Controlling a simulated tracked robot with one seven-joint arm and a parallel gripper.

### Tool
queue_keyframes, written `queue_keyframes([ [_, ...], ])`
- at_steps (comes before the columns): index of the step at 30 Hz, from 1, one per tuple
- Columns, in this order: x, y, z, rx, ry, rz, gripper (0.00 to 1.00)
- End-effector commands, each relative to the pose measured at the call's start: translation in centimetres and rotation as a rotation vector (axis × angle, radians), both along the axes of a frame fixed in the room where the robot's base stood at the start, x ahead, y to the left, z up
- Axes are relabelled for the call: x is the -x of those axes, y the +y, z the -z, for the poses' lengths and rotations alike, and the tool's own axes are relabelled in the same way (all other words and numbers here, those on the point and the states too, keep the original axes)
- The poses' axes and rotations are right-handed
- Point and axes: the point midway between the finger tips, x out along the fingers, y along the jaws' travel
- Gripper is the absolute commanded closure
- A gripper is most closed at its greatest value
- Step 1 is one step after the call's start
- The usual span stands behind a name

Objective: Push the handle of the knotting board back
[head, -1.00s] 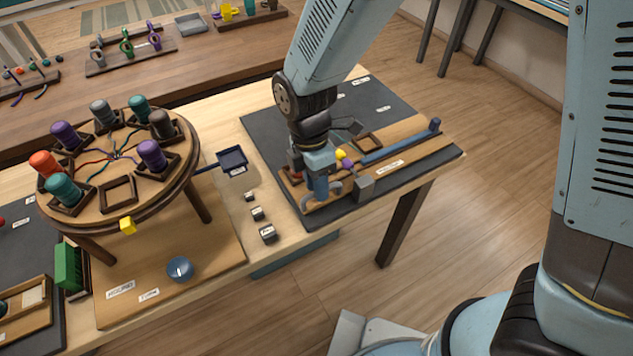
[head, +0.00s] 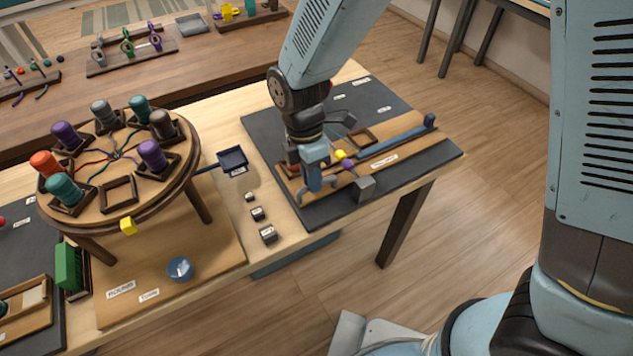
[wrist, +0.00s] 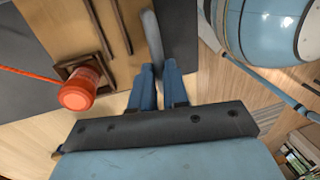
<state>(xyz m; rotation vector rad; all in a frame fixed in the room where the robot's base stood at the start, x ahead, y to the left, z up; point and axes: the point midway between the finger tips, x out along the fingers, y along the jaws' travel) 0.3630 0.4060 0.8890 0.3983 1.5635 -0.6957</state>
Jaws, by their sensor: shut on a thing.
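The knotting board (head: 400,148) is a long wooden board on a dark mat at the right end of the table. A blue bar (head: 392,141) with an upright end lies along it. My gripper (head: 316,184) is low at the board's near left end. In the wrist view, my gripper's blue fingers (wrist: 158,88) are shut on the grey handle (wrist: 152,45), which stands at the board's edge. The fingers and arm hide much of the handle in the head view. An orange bobbin (wrist: 80,90) with an orange cord sits in a square wooden holder left of the fingers.
A grey block (head: 365,187) stands at the board's near edge, right of my gripper. Yellow and purple beads (head: 345,159) lie close by. A round braiding stand (head: 120,212) with several bobbins is at left. Small labelled blocks (head: 257,214) stand between.

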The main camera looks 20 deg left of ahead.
Motion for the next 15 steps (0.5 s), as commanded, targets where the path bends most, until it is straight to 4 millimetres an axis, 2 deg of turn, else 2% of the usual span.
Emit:
queue_keyframes([
  [6, -1.6, 1.9, 0.0, -0.001, 0.001, 0.000, 1.00],
  [15, -1.9, 2.3, 0.0, -0.007, -0.003, 0.000, 1.00],
])
